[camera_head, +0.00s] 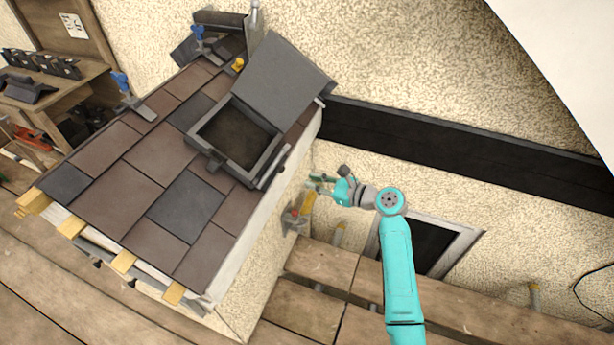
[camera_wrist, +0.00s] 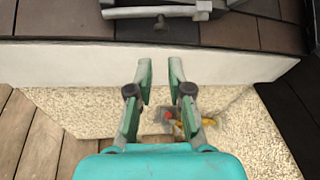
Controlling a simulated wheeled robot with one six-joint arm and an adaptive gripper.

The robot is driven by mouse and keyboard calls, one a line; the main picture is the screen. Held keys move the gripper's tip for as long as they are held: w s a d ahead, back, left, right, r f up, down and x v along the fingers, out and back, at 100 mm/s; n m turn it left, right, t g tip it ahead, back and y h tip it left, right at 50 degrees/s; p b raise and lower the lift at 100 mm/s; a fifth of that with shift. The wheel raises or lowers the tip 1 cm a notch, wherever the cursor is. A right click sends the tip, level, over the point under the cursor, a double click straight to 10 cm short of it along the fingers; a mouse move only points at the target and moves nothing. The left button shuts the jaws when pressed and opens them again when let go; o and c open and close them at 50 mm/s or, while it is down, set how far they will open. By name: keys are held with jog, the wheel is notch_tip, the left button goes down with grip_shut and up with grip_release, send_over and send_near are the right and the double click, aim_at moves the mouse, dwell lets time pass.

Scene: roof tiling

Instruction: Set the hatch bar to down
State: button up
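The roof hatch (camera_head: 238,138) is a dark square frame in the tiled roof, with its grey lid (camera_head: 278,78) standing raised and tilted back. A light grey bar (camera_head: 273,167) lies along the hatch's near right edge; I take it for the hatch bar. In the wrist view the bar (camera_wrist: 150,12) runs level at the top, with a small knob under it. My gripper (camera_head: 318,184) is beside the roof's right edge, apart from the bar. In the wrist view its two fingers (camera_wrist: 160,64) are spread with nothing between them, below the bar and in front of the white roof edge.
A bracket with a red knob and yellow part (camera_head: 295,214) sits on the wall below my gripper; it also shows behind the fingers in the wrist view (camera_wrist: 172,116). Wooden planks (camera_head: 320,265) lie below.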

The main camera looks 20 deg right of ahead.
jog(key=a+f+n+h, duration=0.1)
jog(key=a+h, duration=0.1)
jog(key=a+f+n+g+h, duration=0.1)
jog(key=a+f+n+h, duration=0.1)
jog(key=shift+a+f+n, duration=0.2)
jog(key=shift+f+n, duration=0.05)
jog(key=shift+n, duration=0.05)
grip_shut()
jog(key=s+a+r+n+t+h, duration=0.1)
jog(key=s+a+r+n+h, duration=0.1)
jog(key=r+n+h, duration=0.25)
jog(key=s+a+r+n+t+h, duration=0.2)
jog(key=r+n+h, duration=0.2)
jog(key=r+h, duration=0.1)
send_near(280, 158)
jog(key=shift+y, duration=0.25)
jog(key=w, duration=0.1)
jog(key=w+d, duration=0.1)
jog(key=w, duration=0.1)
jog(key=w+d, duration=0.1)
jog(key=shift+w+d+f, duration=0.15)
jog(key=shift+w+f, duration=0.1)
jog(key=shift+w+a+f, duration=0.3)
jog(key=shift+w+f, duration=0.1)
jog(key=shift+w, duration=0.2)
